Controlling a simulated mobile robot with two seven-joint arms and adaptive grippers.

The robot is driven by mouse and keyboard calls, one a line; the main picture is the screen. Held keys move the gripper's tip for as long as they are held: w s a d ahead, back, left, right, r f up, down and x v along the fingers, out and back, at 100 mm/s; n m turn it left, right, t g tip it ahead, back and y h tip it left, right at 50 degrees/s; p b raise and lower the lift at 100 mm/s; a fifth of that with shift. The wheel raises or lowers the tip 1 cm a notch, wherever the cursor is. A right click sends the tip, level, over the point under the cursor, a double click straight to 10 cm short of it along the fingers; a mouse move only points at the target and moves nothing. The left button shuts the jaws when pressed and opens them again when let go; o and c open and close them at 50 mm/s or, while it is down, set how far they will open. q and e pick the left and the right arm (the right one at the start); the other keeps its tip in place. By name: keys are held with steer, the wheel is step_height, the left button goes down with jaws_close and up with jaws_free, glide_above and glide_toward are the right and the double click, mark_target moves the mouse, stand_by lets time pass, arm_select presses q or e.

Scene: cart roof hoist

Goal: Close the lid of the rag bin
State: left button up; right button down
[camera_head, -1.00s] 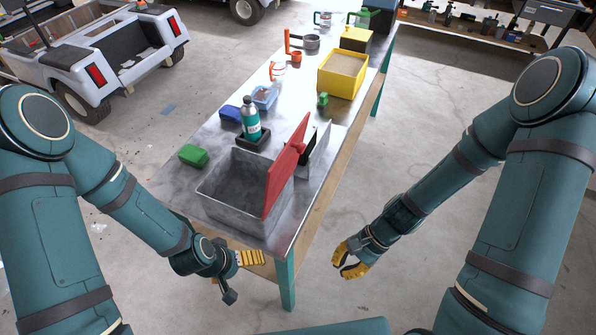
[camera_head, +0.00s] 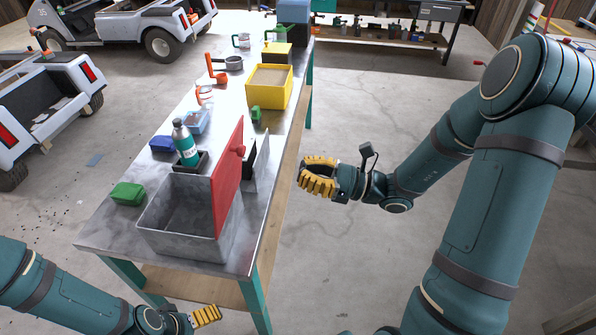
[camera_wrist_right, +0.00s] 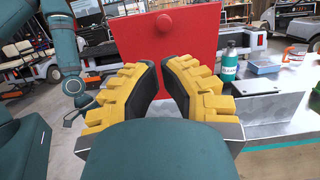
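The rag bin (camera_head: 172,237) is a grey, open-topped metal box at the near end of the workbench. Its red lid (camera_head: 228,185) stands upright along the bin's right side, a red knob on its right face. In the right wrist view the lid (camera_wrist_right: 190,40) stands ahead, beyond the fingertips. My right gripper (camera_head: 303,172) is right of the lid, past the bench edge, pointing left. Its yellow fingers lean inward with a gap between them, empty and apart from the lid. My left gripper (camera_head: 208,316) is low beside the bench's near end; its finger gap is hidden.
On the workbench (camera_head: 105,232) a bottle (camera_head: 185,145) stands in a dark holder behind the bin. A green block (camera_head: 128,193) lies left of it. A grey upright plate (camera_head: 262,160) is right of the lid. A yellow bin (camera_head: 268,88) stands further back. The floor right of the bench is clear.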

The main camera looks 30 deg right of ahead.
arm_select(q)
steer(key=shift+s+f, duration=0.1)
steer(key=shift+f, duration=0.2)
arm_select(e)
glide_toward(229, 155)
steer(key=x, duration=0.5)
steer(key=shift+w+a, duration=0.1)
steer(key=shift+w, duration=0.05)
arm_select(q)
steer(key=shift+r, duration=0.1)
